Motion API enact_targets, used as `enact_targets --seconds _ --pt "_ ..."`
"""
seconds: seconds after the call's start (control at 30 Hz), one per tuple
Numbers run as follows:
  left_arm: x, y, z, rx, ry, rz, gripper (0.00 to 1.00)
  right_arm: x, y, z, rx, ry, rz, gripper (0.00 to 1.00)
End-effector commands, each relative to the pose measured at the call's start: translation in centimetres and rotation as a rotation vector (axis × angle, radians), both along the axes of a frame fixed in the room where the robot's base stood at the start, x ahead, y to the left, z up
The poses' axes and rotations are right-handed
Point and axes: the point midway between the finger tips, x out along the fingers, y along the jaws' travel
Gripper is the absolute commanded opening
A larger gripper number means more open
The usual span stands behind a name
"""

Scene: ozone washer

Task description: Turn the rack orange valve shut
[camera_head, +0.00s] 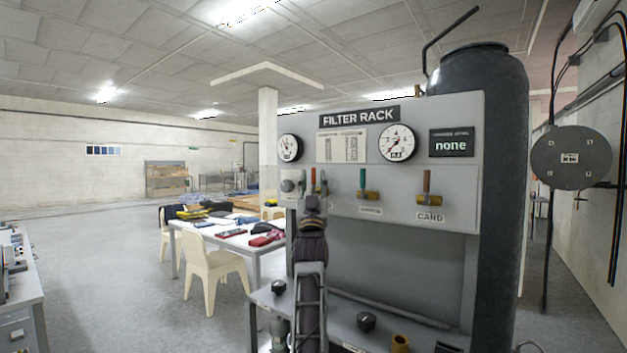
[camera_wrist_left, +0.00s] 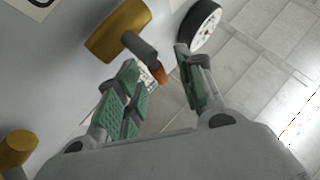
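The filter rack (camera_head: 385,210) stands ahead with a row of valves on its front panel. A valve with a narrow orange-red handle (camera_head: 313,178) shows at the left of the row, partly hidden by my left gripper (camera_head: 312,190). In the left wrist view, a grey lever with an orange tip (camera_wrist_left: 158,72) sticks out from a brass valve body (camera_wrist_left: 117,30). My left gripper's green-padded fingers (camera_wrist_left: 158,62) are apart, with the orange tip between them near the fingertips. Contact cannot be told. My right gripper is not in view.
A green-handled valve (camera_head: 362,183) and a brown-handled valve (camera_head: 427,185) are further right on the panel. Two gauges sit above, one being the right gauge (camera_head: 398,143). A grey tank (camera_head: 505,190) stands behind. A table (camera_head: 235,240) and chair (camera_head: 213,275) are at the left.

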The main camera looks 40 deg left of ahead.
Motion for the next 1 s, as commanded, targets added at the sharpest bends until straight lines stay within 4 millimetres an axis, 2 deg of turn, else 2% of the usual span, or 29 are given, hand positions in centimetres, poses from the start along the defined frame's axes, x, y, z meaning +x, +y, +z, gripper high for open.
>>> enact_targets --seconds 0.63,1.0 --pt "-3.6 -2.6 -4.6 -0.001 0.003 -0.002 0.38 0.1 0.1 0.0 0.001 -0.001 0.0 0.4" --pt "-5.3 -3.7 -6.5 -0.001 0.001 -0.001 0.38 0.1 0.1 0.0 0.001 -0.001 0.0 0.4"
